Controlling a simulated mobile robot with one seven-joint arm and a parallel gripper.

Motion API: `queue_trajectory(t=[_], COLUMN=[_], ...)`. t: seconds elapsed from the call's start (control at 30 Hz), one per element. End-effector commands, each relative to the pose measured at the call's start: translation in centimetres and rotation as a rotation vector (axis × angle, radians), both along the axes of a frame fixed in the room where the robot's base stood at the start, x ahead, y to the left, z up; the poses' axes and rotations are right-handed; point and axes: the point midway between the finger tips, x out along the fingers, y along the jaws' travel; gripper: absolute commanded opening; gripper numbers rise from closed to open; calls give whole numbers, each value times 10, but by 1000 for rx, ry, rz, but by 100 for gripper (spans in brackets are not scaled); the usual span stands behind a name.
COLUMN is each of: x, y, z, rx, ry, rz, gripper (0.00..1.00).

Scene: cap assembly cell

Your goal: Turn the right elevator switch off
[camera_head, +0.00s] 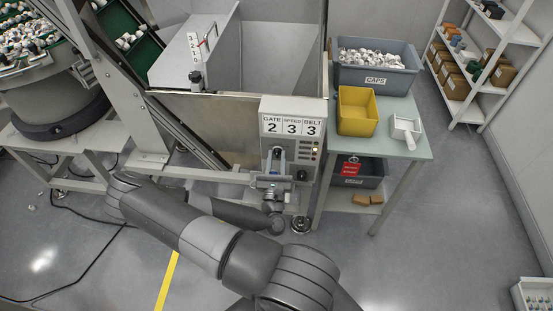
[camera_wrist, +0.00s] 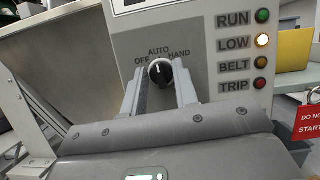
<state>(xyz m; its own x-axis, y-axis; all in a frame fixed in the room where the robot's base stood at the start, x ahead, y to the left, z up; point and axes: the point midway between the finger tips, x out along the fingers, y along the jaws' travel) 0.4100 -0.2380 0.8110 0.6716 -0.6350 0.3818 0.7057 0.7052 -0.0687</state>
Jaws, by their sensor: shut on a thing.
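The elevator switch (camera_wrist: 160,72) is a black round knob with a white mark. It sits on the grey control panel (camera_wrist: 212,84) under the labels OFF, AUTO and HAND. Its white mark points roughly up, towards AUTO. My gripper (camera_wrist: 161,84) has one finger on each side of the knob and is shut on it. In the head view, my gripper (camera_head: 277,160) is at the front of the control panel (camera_head: 292,107), and it hides the knob there. The panel top reads GATE 2, SPEED 3, BELT 3.
Right of the panel stands a table (camera_head: 412,150) with a yellow bin (camera_head: 356,112), a grey CAPS bin (camera_head: 378,78) and a white scoop (camera_head: 405,130). A red tag (camera_wrist: 309,121) hangs at the right.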

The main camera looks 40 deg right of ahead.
Motion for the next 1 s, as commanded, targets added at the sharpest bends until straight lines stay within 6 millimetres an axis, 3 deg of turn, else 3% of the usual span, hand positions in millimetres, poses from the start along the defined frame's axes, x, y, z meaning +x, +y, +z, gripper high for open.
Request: queue_trajectory(t=[1.0], x=[-1], y=[-1], z=[0], rx=[-490], ry=[490], rz=[3], gripper=[4])
